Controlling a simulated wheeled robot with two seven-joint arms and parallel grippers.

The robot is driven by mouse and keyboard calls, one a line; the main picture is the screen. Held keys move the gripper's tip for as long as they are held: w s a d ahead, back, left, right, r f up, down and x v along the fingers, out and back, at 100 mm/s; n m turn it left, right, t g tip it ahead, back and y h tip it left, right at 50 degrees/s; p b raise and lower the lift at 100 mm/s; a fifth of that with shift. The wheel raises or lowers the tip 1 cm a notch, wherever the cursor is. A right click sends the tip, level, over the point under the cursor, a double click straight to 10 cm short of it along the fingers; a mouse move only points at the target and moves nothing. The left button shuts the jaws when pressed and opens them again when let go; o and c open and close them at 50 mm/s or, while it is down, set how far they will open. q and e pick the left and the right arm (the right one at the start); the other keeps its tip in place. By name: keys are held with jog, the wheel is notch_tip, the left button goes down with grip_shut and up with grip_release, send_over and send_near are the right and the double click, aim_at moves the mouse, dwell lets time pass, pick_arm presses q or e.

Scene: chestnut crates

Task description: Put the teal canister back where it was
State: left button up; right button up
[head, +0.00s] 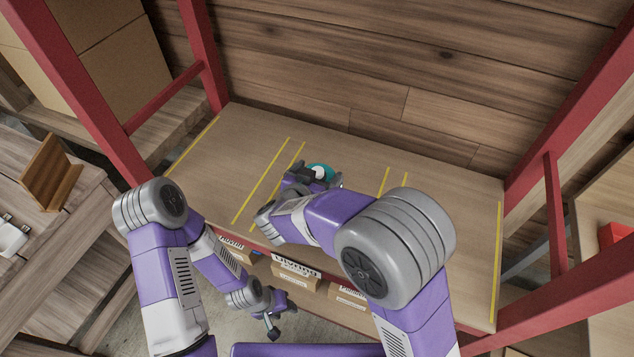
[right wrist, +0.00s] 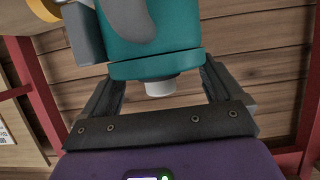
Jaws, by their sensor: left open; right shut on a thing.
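The teal canister (head: 322,170) is at the middle of the shelf board (head: 340,145), mostly hidden behind my right gripper (head: 312,181). In the right wrist view the canister (right wrist: 150,40) is large, with a grey patch and a white stub facing the gripper. My right gripper (right wrist: 160,90) is shut on it, one finger on each side. I cannot tell whether the canister touches the board. My left gripper (head: 274,318) is open and empty, low in front of the shelf, below the board's front edge.
Yellow lines (head: 262,180) divide the board into sections; the left and right ones look bare. Red posts (head: 203,55) frame the shelf. Labelled boxes (head: 297,273) sit under its front edge. A brown wooden stand (head: 48,172) is on the left and a red object (head: 612,236) on the right.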

jog(key=shift+f, duration=1)
jog(key=shift+f, duration=0.2)
jog(key=o, duration=1.7)
jog(key=shift+r, duration=0.15)
jog(key=p+v, duration=0.2)
jog(key=v, duration=1)
